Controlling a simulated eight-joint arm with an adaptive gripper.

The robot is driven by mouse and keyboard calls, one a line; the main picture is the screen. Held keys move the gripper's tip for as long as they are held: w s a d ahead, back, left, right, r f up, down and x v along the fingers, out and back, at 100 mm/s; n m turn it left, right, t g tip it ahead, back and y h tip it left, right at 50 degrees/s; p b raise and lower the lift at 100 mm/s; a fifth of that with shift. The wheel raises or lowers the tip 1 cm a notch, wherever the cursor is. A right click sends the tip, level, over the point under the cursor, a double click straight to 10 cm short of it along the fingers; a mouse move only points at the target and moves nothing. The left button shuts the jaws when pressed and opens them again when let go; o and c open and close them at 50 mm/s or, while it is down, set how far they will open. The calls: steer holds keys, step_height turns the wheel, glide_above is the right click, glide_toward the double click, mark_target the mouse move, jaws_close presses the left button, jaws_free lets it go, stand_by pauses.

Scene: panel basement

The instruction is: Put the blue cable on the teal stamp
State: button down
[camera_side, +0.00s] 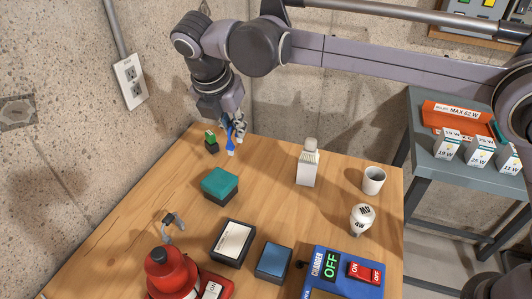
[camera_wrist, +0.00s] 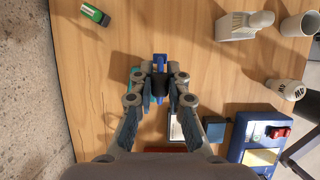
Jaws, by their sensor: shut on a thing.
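My gripper (camera_side: 237,126) is shut on the blue cable (camera_side: 230,138) near the far left corner of the table. The cable hangs down with a pale lower end; I cannot tell whether that end touches the wood. In the wrist view, the blue cable (camera_wrist: 160,62) shows between the fingertips of my gripper (camera_wrist: 160,80). The teal stamp (camera_side: 220,181), a dark block with a teal top, sits on the table nearer the side camera, apart from the cable. In the wrist view my fingers hide most of the stamp.
A small green-and-black item (camera_side: 211,143) stands just left of the cable. A white-topped box (camera_side: 233,241), a blue-topped block (camera_side: 273,260), a red object (camera_side: 170,272) and a charger (camera_side: 345,271) occupy the front. A brush (camera_side: 307,165) and a cup (camera_side: 374,180) stand right.

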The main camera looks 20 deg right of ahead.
steer(key=shift+s+a+f, duration=0.1)
steer(key=shift+a+f, duration=0.7)
steer(key=shift+f, duration=0.35)
steer(key=shift+s+a+f, duration=0.1)
steer(key=shift+a+f, duration=0.7)
steer(key=shift+f, duration=0.4)
steer(key=shift+a+f, duration=0.8)
steer(key=shift+f, duration=0.35)
steer(key=shift+f, duration=0.1)
steer(key=c, duration=1.3)
jaws_free()
steer(key=shift+c, duration=0.2)
